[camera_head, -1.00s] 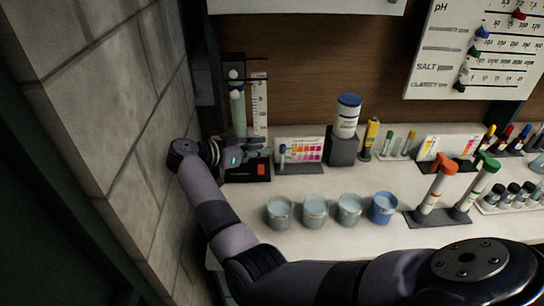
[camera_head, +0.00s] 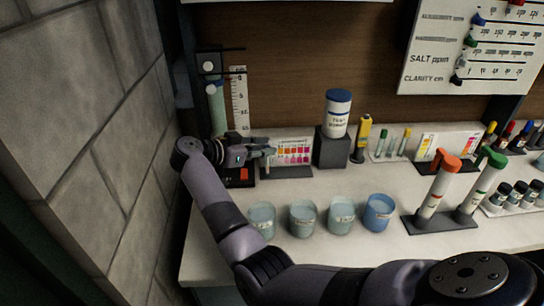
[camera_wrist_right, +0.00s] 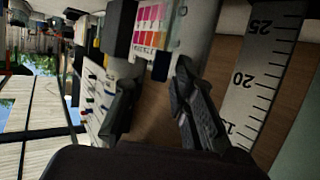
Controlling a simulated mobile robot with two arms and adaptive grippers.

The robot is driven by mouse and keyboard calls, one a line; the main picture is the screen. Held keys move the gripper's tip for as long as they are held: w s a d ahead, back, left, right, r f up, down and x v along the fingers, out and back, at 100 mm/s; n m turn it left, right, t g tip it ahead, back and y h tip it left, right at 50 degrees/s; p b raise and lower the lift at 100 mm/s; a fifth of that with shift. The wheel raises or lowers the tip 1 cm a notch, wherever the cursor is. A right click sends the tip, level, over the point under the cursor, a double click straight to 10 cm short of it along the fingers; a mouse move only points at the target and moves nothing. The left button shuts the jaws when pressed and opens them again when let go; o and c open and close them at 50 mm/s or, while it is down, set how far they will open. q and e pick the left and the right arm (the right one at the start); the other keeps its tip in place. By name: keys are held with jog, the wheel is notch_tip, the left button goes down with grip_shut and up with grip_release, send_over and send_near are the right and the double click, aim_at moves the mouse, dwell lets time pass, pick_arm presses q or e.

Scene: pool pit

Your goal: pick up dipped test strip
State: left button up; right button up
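My right gripper (camera_head: 262,154) is beside the left edge of the colour chart (camera_head: 294,152), its fingers pointing right toward it. In the right wrist view the two fingers (camera_wrist_right: 155,76) stand apart, with brown back panel between them. The chart also shows there (camera_wrist_right: 153,25), beyond the fingertips. I cannot make out a separate dipped test strip in either view; the gripper covers the place at the chart's left end. A white bottle with a blue lid (camera_head: 338,106) stands right of the chart on a dark block. My left gripper is not in view.
A tall ruler (camera_head: 239,98) and tube stand behind my gripper. Several cups, including a blue one (camera_head: 379,212), line the front of the counter (camera_head: 330,258). A yellow tube (camera_head: 363,135) and orange- and green-capped tubes stand to the right. A block wall (camera_head: 90,120) is close on the left.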

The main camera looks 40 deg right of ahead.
jog(key=shift+s+a+r, duration=0.1)
jog(key=shift+a+r, duration=0.15)
jog(key=shift+a, duration=0.2)
jog(key=shift+c, duration=0.7)
jog(key=shift+a, duration=0.1)
jog(key=shift+c, duration=0.8)
jog(key=shift+f, duration=0.1)
jog(key=shift+c, duration=1)
